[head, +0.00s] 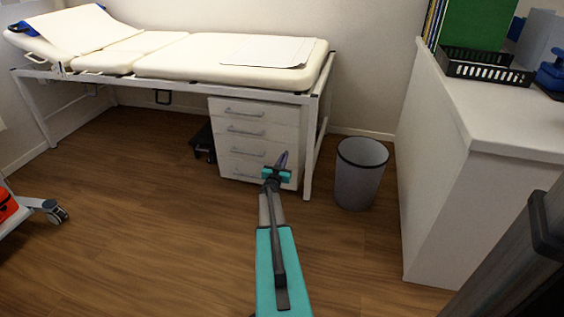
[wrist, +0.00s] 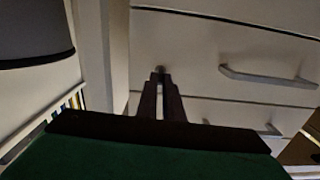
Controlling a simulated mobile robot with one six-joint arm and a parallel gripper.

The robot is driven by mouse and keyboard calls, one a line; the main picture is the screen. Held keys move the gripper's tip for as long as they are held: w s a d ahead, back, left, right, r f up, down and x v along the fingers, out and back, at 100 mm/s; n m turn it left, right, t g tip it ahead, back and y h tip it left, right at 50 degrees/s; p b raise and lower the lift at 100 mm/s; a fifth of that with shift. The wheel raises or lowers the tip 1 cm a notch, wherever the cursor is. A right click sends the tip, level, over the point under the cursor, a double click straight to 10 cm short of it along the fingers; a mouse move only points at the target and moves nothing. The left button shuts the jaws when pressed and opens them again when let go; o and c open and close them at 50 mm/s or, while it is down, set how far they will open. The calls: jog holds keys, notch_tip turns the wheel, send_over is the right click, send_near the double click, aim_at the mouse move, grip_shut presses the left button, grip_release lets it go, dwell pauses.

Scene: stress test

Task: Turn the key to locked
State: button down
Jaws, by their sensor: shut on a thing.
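The white drawer unit (head: 252,135) stands under the bed's right end, its grey-handled drawers facing me. My gripper (head: 283,158) reaches its front near the right edge. In the wrist view, the two dark fingers of my gripper (wrist: 161,78) are close together, pointing at the drawer front. A small dark key (wrist: 159,70) shows at their tips, against the front, and the fingers are shut on it. The key is mostly hidden by the fingers, and its turn angle cannot be made out. A drawer handle (wrist: 268,78) is to the right of the fingers.
A grey waste bin (head: 357,175) stands right of the drawer unit. The bed's white frame leg (head: 309,150) is close beside my gripper. A white counter (head: 440,160) stands at the right.

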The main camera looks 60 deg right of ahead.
jog(key=shift+s+d+m, duration=0.2)
jog(key=shift+d+m, duration=0.05)
jog(key=shift+m, duration=0.05)
jog(key=m, duration=0.2)
jog(key=m+b, duration=0.1)
jog(key=m, duration=0.1)
jog(key=shift+s+d, duration=0.1)
jog(key=shift+s, duration=0.1)
jog(key=m+b, duration=0.2)
jog(key=m, duration=0.2)
jog(key=shift+f+m, duration=0.15)
jog(key=shift+m, duration=0.25)
jog(key=m+b, duration=0.3)
jog(key=m, duration=0.1)
jog(key=shift+s+f, duration=0.1)
jog(key=shift+s, duration=0.05)
jog(key=m+b, duration=0.2)
jog(key=m, duration=0.2)
jog(key=shift+b, duration=0.35)
jog(key=shift+m, duration=0.4)
jog(key=c, duration=1.9)
grip_release()
jog(key=shift+c, duration=0.2)
jog(key=shift+o, duration=0.2)
jog(key=shift+w, duration=0.2)
